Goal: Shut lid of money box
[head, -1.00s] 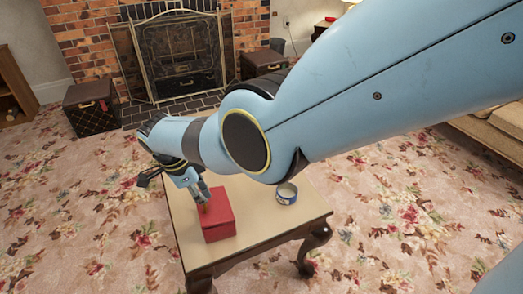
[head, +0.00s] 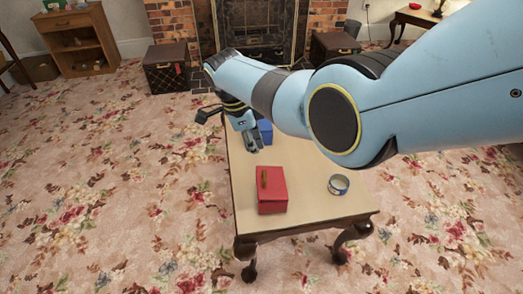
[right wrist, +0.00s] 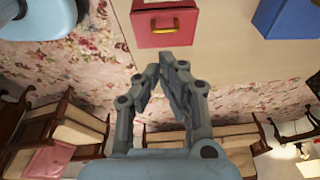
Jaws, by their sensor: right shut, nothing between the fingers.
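The red money box (head: 272,195) stands on the table, with a gold handle (head: 263,178) on its top. Its lid looks lowered flat onto the box. It also shows at the top of the right wrist view (right wrist: 188,30). My right gripper (head: 254,147) is beyond the box, apart from it, above the table's far left part. In the right wrist view its fingertips (right wrist: 170,64) are together with nothing between them. My left gripper is in neither view.
A blue box (head: 265,132) stands at the table's far end, partly hidden by my right gripper. A blue and silver ring-shaped item (head: 339,184) lies right of the red box. The table's (head: 310,212) near part is mostly clear. A fireplace (head: 258,30) is behind.

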